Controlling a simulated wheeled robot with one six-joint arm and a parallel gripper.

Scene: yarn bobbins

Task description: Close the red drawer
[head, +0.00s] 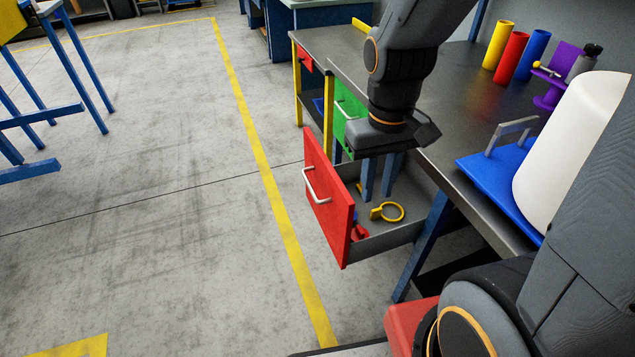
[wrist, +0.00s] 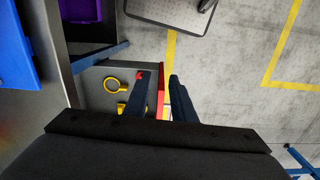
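The red drawer (head: 328,195) is pulled out from the workbench, with a pale handle (head: 316,184) on its front. Inside lie a yellow ring-shaped piece (head: 401,209) and a red piece (head: 359,233). My gripper (head: 377,196) points down, and its two blue-grey fingers appear over the drawer's inside in the head view. In the wrist view the fingers (wrist: 159,95) are apart and empty, with the red drawer front (wrist: 161,88) seen edge-on between them. I cannot tell whether the fingers touch the drawer or how high they are.
On the bench top (head: 450,120) stand yellow, red and blue cylinders (head: 514,54) and a blue plate with a handle (head: 490,172). The floor left of the drawer is clear.

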